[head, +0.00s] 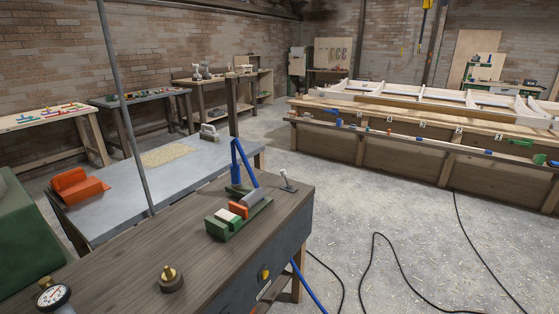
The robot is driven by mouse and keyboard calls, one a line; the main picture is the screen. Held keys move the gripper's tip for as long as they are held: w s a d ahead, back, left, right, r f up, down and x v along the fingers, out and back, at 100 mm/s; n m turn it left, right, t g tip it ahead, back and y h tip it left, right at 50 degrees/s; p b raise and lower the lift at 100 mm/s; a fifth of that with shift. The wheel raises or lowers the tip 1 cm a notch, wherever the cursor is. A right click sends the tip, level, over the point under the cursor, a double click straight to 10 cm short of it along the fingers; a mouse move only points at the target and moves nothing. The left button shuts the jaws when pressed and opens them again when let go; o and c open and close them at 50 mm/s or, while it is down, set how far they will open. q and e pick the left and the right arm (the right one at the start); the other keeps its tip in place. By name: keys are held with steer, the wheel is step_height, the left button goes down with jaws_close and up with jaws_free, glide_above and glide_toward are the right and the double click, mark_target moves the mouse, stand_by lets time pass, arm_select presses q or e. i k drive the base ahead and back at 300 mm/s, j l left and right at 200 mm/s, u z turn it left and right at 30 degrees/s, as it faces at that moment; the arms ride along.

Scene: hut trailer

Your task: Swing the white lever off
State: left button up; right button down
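A small lever with a white tip (285,174) stands on a small plate near the far right corner of the dark wooden bench (130,262). It leans a little to the left in the picture. Nothing touches it. Neither of my grippers shows in the head view.
A green device (222,228) with a grey cylinder, an orange block and blue bars (237,160) stands left of the lever. A brass-topped knob (169,278) and a gauge (54,297) are nearer. A grey pole (125,105) rises at the left. Black cables (375,262) cross the floor.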

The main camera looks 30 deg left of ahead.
mark_target(283, 173)
steer(key=i+u, duration=0.2)
steer(key=i, duration=0.25)
steer(key=i+l+u, duration=0.2)
steer(key=i, duration=0.25)
steer(key=i+l+u, duration=0.1)
steer(key=i+u, duration=0.15)
steer(key=i, duration=0.2)
steer(key=i+u, duration=0.3)
steer(key=u, duration=0.15)
steer(key=i+l+u, duration=0.2)
steer(key=u, duration=0.25)
steer(key=i+l+u, duration=0.3)
steer(key=u, duration=0.15)
steer(key=i+l+u, duration=0.25)
steer(key=u, duration=0.2)
steer(key=l, duration=0.1)
